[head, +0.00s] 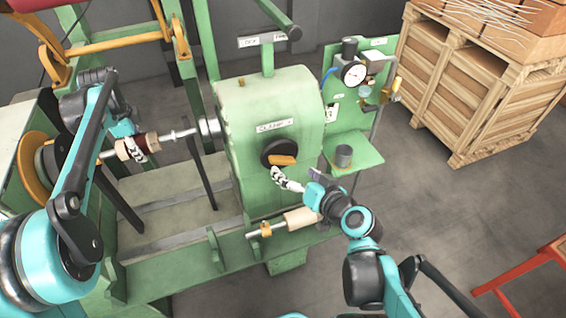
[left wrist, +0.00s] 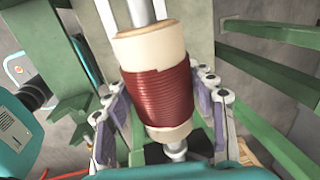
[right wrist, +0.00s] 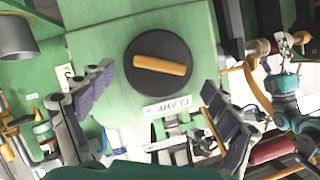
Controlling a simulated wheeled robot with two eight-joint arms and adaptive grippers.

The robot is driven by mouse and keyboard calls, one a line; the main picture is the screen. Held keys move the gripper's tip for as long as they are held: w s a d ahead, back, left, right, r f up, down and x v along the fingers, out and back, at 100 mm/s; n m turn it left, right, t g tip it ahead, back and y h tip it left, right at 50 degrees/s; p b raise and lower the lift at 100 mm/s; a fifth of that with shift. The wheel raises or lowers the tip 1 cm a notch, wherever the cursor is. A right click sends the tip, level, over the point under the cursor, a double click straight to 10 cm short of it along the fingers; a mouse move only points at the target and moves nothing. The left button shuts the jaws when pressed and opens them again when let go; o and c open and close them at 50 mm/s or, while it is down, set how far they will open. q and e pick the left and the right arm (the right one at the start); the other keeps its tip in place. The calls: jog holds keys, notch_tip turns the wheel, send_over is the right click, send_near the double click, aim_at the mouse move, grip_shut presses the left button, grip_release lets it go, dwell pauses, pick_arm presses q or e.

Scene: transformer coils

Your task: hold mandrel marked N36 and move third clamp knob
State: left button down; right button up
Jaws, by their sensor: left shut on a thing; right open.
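The mandrel, pale with a dark red coil, sits on a horizontal shaft at left in the head view (head: 126,149) and fills the middle of the left wrist view (left wrist: 156,92). No N36 marking is legible. My left gripper (head: 137,150) is shut on it, with fingers on both sides. The clamp knob, a black disc with an orange bar (head: 283,160), is on the green housing's front under a CLAMP label (head: 275,126). It also shows in the right wrist view (right wrist: 158,65). My right gripper (head: 283,178) is open and empty, just in front of the knob.
The green housing (head: 265,95) stands mid-view, with a gauge panel (head: 353,75) and a small shelf (head: 352,157) to its right. Another pale roller (head: 300,218) lies low below the knob. Wooden crates (head: 480,85) stand at back right; the floor before them is clear.

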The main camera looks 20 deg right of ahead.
aim_at(284, 164)
jog(key=shift+x, duration=3.2)
jog(key=shift+s+r, duration=0.1)
jog(key=c, duration=1.2)
